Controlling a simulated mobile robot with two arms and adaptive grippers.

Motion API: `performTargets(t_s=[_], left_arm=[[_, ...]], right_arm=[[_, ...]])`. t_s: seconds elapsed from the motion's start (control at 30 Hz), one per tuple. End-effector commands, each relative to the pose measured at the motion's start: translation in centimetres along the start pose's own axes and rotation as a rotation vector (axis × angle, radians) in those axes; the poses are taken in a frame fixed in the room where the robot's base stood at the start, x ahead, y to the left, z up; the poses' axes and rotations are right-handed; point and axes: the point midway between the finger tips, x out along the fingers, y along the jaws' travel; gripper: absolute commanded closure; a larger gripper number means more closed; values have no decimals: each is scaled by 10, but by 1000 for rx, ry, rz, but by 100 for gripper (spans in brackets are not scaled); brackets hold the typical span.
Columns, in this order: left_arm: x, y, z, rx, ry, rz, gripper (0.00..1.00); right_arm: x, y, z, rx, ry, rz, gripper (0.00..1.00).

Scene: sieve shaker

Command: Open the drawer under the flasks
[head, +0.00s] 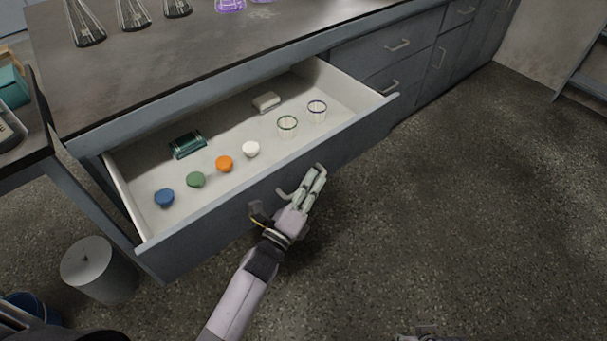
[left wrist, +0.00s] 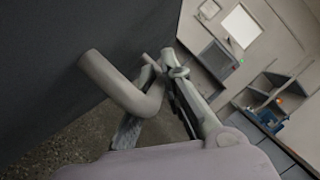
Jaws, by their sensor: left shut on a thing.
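The drawer (head: 265,200) under the flasks (head: 133,14) is pulled well out of the bench, and its inside shows. In it lie several coloured caps, such as the orange one (head: 224,163), two small glass beakers (head: 288,125), a dark green box (head: 188,144) and a small white block (head: 266,101). My left gripper (head: 314,178) is at the outer face of the drawer front. The left wrist view shows its fingers (left wrist: 165,75) shut around the pale bar handle (left wrist: 122,84). In the head view the handle is mostly hidden by the gripper. My right gripper is not clearly seen.
Closed drawers with handles (head: 397,46) continue along the bench to the right. A grey bin (head: 98,268) stands on the floor at the left, close to the open drawer. The floor (head: 470,190) to the right is clear.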

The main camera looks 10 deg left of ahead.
Motion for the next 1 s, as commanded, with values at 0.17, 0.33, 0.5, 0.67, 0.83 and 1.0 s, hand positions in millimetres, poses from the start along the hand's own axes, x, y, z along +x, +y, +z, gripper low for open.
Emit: performTargets(t_s=[0.17,0.33,0.5,0.67,0.83,1.0], left_arm=[[-6,-7,-12,-2,0,5,100],[-7,-10,-16,-1,0,4,100],[-8,-10,-17,-1,0,4,100],[-8,-10,-16,-1,0,4,100],[-8,-10,-16,-1,0,4,83],[-7,-11,-16,-1,-1,2,71]], right_arm=[[3,-2,0,4,-2,-5,71],[2,-6,-3,9,5,-11,71],[2,-6,-5,9,8,-12,71],[2,-6,-4,8,8,-11,71],[3,-5,-4,7,7,-9,71],[3,-4,-2,5,4,-8,71]])
